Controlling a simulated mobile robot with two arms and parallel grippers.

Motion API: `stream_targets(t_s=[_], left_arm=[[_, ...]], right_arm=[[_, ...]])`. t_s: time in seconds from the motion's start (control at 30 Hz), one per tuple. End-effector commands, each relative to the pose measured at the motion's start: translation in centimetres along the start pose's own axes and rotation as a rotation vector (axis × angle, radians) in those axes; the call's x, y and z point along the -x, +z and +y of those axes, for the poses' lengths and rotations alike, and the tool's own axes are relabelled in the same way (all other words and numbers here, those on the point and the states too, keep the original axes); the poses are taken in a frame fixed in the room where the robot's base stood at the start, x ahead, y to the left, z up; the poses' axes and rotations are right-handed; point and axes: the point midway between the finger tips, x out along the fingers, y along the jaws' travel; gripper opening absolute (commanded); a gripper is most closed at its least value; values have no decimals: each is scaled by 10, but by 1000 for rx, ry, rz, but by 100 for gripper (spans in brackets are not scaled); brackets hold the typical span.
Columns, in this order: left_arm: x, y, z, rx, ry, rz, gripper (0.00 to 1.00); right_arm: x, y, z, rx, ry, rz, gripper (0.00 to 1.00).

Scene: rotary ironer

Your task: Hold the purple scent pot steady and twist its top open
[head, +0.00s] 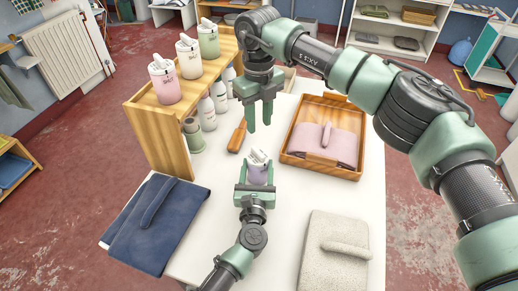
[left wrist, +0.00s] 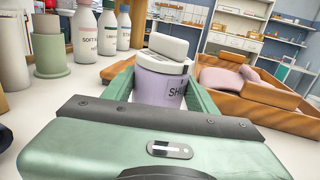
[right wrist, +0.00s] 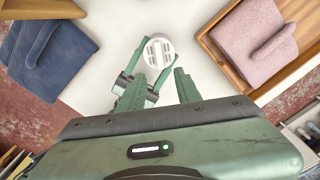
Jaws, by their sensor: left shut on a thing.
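The purple scent pot (head: 259,173) stands on the white table with a white top (head: 259,157). In the left wrist view the pot (left wrist: 160,88) has dark lettering, and its pale top (left wrist: 167,46) sits on it, looking tilted. My left gripper (head: 256,183) is shut around the pot's body, one finger on each side. My right gripper (head: 264,120) points down above and behind the pot, its fingers apart with nothing between them. In the right wrist view the round, slotted white top (right wrist: 158,52) lies beyond the right fingertips (right wrist: 161,75), apart from them.
A wooden shelf (head: 165,135) with pink, cream and green pots stands left, with white bottles (head: 207,112) and a green container (head: 193,135) beside it. A wooden-handled tool (head: 237,136) lies near the pot. A wooden tray (head: 328,175) holds pink cloth. Blue (head: 160,220) and cream (head: 335,255) cloths lie in front.

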Motion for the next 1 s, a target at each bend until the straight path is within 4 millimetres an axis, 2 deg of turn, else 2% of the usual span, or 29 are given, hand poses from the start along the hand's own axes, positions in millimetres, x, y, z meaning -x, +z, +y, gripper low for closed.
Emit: stream_targets(t_s=[0.3,0.5,0.7,0.97,1.0], left_arm=[[0,0,0,0,-1,1,9],[0,0,0,0,-1,1,9],[0,0,0,0,-1,1,9],[0,0,0,0,-1,1,9],[0,0,0,0,-1,1,9]], right_arm=[[-63,-1,1,0,5,3,34],[-95,0,1,0,6,2,34],[-110,0,1,1,4,0,34],[-111,0,1,1,4,0,34],[-111,0,1,1,4,-1,31]])
